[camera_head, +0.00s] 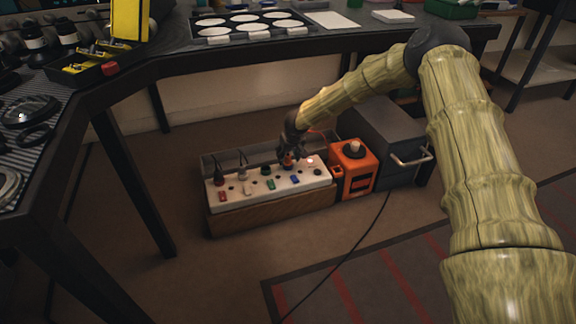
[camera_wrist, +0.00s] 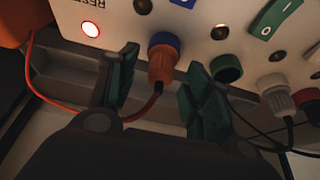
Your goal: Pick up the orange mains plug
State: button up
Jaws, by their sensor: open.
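The orange mains plug (camera_wrist: 162,66) sits in a blue-rimmed socket on the white power panel (camera_wrist: 196,20) in the wrist view. Its red-orange cord hangs from it and runs behind my left finger. My gripper (camera_wrist: 157,88) is open, with one green-padded finger on each side of the plug; I cannot tell whether either touches it. In the head view the plug (camera_head: 288,161) shows small below my gripper (camera_head: 290,150), at the right part of the power strip (camera_head: 262,186).
A green socket (camera_wrist: 226,68) and a white plug (camera_wrist: 276,92) sit right of my fingers. An orange box (camera_head: 353,168) and a dark grey case (camera_head: 385,135) stand right of the strip. The floor in front is clear except for a cable.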

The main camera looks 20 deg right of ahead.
aim_at(289, 157)
jog(key=shift+f, duration=0.1)
grip_shut()
dwell(0.4)
notch_tip(289, 157, up, 4)
jog(key=p, duration=0.3)
jog(key=shift+f, duration=0.25)
jog(key=shift+s+r+p, duration=0.2)
jog(key=shift+r+p, duration=0.05)
jog(key=shift+p, duration=0.05)
jog(key=s+a+p, duration=0.1)
jog(key=s+p, duration=0.1)
jog(key=s, duration=0.5)
jog(key=s+a+r+p, duration=0.1)
jog(key=s+a+p, duration=0.1)
jog(key=s, duration=0.6)
jog(key=shift+a+p, duration=0.3)
jog(key=shift+p, duration=0.35)
